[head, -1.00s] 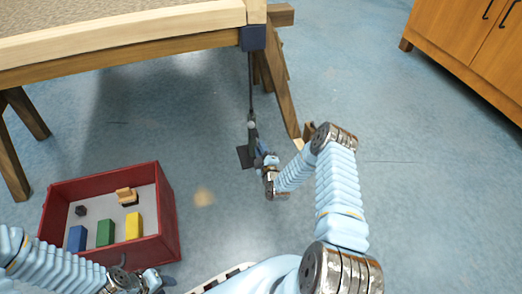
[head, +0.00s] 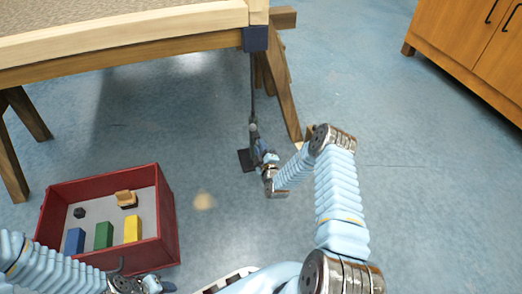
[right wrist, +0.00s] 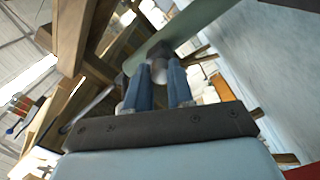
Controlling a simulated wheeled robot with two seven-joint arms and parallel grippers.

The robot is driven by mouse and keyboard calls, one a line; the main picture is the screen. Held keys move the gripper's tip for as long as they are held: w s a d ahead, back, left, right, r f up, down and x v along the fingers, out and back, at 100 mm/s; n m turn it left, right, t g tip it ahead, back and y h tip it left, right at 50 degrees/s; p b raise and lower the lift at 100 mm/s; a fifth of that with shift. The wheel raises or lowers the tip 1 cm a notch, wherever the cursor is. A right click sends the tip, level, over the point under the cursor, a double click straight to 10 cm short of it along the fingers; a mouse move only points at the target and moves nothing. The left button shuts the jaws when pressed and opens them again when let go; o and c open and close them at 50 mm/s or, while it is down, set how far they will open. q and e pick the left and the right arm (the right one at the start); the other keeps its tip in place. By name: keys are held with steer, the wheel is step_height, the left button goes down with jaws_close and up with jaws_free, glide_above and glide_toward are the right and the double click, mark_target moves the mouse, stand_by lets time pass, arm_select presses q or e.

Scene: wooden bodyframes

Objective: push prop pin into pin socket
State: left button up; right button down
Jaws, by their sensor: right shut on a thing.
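A thin dark prop (head: 252,90) stands upright below the corner of the wooden frame. Its flat dark foot plate (head: 245,160) is near the floor; I cannot tell if it touches. A dark blue corner block (head: 255,39), which looks like the pin socket, is above the rod's upper end. The pin itself and how deep it sits cannot be made out. My right gripper (head: 260,146) is shut on the prop low on the rod. In the right wrist view, its blue fingers close on a grey round part of the prop (right wrist: 160,72). My left gripper (head: 140,284) is partly visible at the bottom edge, its jaws unclear.
A red-walled tray (head: 168,215) at lower left holds blue, green and yellow blocks and small pieces. A wooden trestle leg (head: 279,90) stands just right of the prop. A wooden cabinet (head: 470,60) is at upper right. The floor between is clear.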

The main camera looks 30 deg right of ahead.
steer(key=shift+w+d+b, duration=0.1)
steer(key=shift+w+b, duration=0.3)
steer(key=shift+w, duration=0.1)
steer(key=c, duration=0.9)
jaws_free()
steer(key=p+v, duration=0.2)
steer(key=v, duration=1.1)
steer(key=shift+s, duration=0.4)
